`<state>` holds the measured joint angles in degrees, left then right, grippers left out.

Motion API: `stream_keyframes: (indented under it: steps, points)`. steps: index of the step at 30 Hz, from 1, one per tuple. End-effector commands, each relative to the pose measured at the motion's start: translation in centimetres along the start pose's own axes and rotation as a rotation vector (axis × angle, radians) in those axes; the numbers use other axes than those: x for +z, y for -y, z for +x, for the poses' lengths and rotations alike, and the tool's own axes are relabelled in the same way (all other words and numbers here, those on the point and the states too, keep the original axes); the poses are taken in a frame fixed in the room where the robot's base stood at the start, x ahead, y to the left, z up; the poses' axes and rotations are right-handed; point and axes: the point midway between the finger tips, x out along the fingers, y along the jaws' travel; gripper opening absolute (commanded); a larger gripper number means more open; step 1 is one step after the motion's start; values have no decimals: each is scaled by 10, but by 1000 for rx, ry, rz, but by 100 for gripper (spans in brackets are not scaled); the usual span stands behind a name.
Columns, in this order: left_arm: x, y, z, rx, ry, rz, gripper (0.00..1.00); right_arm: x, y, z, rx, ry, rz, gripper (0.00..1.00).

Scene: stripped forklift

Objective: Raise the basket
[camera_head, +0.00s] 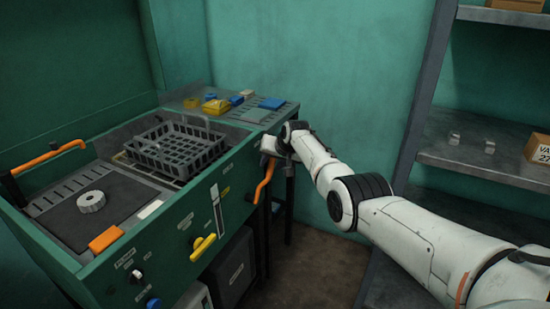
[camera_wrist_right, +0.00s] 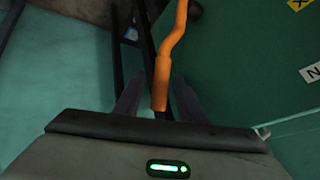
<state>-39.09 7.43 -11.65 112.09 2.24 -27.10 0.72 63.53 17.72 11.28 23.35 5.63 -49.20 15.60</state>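A dark grey slotted basket (camera_head: 178,146) sits in the right-hand bay of the green machine (camera_head: 190,208). An orange crank-shaped lever (camera_head: 264,182) hangs at the machine's right end. My right gripper (camera_head: 272,148) is at the top of this lever, its fingers hard to make out there. In the right wrist view, the orange lever (camera_wrist_right: 163,75) reaches down between the two dark fingers of the right gripper (camera_wrist_right: 158,95). The fingers stand apart, with a gap beside the lever, so the gripper looks open around it. My left gripper is not in view.
Another orange handle (camera_head: 48,158) is on the machine's left side. A grey round knob (camera_head: 91,201) lies on the left bay's plate. Yellow and blue items (camera_head: 216,106) lie on the slotted shelf behind. Grey shelving (camera_head: 478,150) stands at the right.

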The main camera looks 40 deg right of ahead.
Motion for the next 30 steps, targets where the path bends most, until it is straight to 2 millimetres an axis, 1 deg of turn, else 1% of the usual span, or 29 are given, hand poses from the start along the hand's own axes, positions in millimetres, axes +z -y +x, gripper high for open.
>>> stream_keyframes:
  steps: [6, 8, 9, 11, 15, 24, 30]
  points:
    - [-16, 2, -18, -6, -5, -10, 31, -3, 2, -22, -1, 1, 0, 36]
    - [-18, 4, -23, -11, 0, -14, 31, -3, 2, -30, -1, 0, 0, 36]
    - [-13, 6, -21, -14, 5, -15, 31, -1, 1, -32, -1, 0, 0, 36]
    - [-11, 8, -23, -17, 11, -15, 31, -2, 1, -38, -1, -1, 0, 36]
    - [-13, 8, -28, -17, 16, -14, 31, -1, 1, -56, -2, -2, -1, 36]
    - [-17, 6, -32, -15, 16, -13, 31, -1, 2, -91, -4, -3, 1, 36]
    - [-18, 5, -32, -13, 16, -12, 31, -1, 2, -101, -4, -2, 1, 36]
